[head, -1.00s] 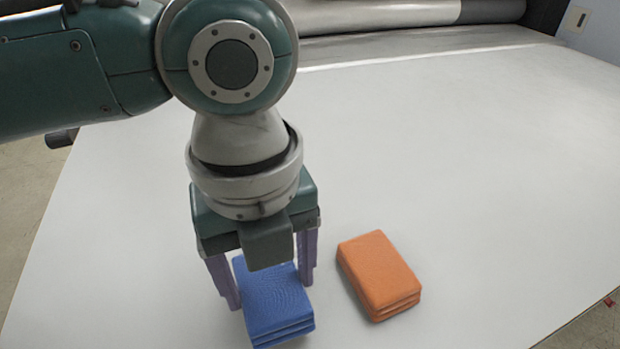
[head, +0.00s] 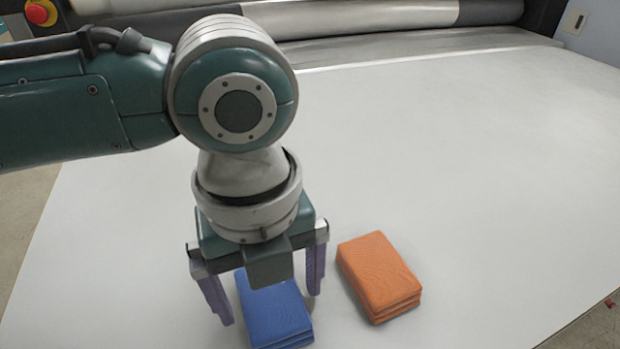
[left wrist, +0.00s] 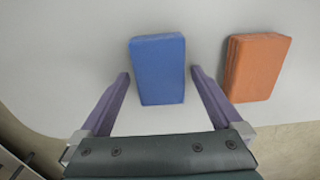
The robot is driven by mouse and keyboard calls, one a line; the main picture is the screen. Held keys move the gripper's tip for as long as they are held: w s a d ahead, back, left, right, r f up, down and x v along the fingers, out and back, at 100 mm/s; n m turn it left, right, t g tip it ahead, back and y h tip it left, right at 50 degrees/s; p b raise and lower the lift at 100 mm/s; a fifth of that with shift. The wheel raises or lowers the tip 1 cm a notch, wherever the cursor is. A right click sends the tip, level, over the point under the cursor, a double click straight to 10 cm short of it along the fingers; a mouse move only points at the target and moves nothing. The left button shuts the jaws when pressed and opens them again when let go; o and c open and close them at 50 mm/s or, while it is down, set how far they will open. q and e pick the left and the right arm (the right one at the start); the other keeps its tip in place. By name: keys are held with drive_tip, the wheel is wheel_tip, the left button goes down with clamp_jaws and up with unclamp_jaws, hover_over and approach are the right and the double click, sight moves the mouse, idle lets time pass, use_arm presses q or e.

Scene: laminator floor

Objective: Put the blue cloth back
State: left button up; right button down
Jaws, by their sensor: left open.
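The folded blue cloth (head: 275,318) lies flat on the white table near its front edge. It also shows in the left wrist view (left wrist: 158,70), between the two finger lines. My left gripper (head: 268,298) is open above the blue cloth, with one purple finger to each side and a gap on both sides. In the left wrist view the fingertips (left wrist: 160,74) flank the cloth without touching it. My right gripper is in neither view.
A folded orange cloth (head: 379,277) lies just right of the blue one; it also shows in the wrist view (left wrist: 256,67). The white table (head: 480,180) is otherwise bare. Rollers (head: 370,22) run along its back, and a red stop button (head: 38,12) is at the far left.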

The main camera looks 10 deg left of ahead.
sight(271, 296)
use_arm(q)
wheel_tip(271, 296, up, 12)
drive_tip(key=p, duration=0.2)
drive_tip(key=s+d+f+n+t+h, duration=0.2)
drive_tip(key=s+d+f+n+h, duration=0.3)
drive_tip(key=n, duration=0.7)
drive_tip(key=s+a+f+n+y, duration=0.1)
drive_tip(key=s+a+n, duration=0.1)
drive_tip(key=a+n, duration=0.2)
drive_tip(key=s+a+n+t+y, duration=0.1)
drive_tip(key=s+a+n+y, duration=0.1)
drive_tip(key=a+n, duration=0.3)
drive_tip(key=s+a+f+n+y, duration=0.1)
drive_tip(key=s+a+n, duration=0.2)
drive_tip(key=a+n, duration=0.2)
drive_tip(key=shift+s+a+f+n+t+y, duration=0.1)
drive_tip(key=shift+a+f+n+t+y, duration=0.2)
drive_tip(key=shift+n, duration=0.4)
drive_tip(key=shift+d, duration=0.1)
wheel_tip(271, 296, up, 41)
drive_tip(key=p, duration=4.1)
drive_tip(key=shift+r, duration=0.15)
